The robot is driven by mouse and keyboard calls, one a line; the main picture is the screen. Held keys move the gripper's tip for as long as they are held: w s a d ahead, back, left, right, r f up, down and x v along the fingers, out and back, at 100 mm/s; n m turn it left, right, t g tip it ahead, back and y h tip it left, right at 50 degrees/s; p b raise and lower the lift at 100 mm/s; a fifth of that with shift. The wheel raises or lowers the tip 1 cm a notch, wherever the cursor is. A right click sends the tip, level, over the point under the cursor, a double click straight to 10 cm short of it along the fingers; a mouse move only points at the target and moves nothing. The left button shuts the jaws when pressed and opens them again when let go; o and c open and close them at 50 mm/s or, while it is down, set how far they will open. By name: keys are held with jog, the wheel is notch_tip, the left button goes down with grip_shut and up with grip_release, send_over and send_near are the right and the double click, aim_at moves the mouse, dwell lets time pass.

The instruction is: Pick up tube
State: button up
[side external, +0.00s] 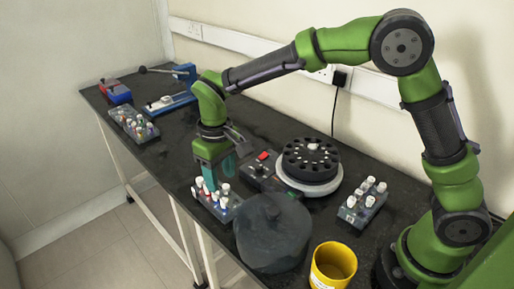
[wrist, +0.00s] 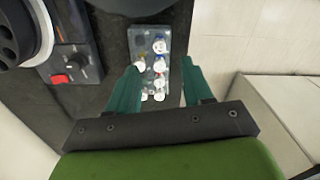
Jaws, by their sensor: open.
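My gripper (wrist: 157,88) is open, its two green fingers spread on either side of a rack (wrist: 155,35) of capped tubes. In the side external view my gripper (side external: 217,176) points down over the rack (side external: 228,213) near the table's front edge. The tubes (side external: 224,189) stand upright with mostly white caps; one cap (wrist: 159,47) in the wrist view is blue and white. Several white caps (wrist: 159,67) lie between the fingertips as seen from the wrist. Nothing is held. I cannot tell how far the fingertips are above the caps.
A centrifuge (side external: 310,165) with a black rotor and a control box with a red switch (side external: 263,156) stand behind the rack. A dark lid (side external: 272,232) lies in front. Other tube racks stand right (side external: 362,203) and far left (side external: 134,126). A yellow cup (side external: 333,267) is at the front.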

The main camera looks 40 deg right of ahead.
aim_at(224, 200)
notch_tip(224, 200, down, 8)
jog(key=shift+s+f, duration=0.1)
grip_shut()
dwell(0.5)
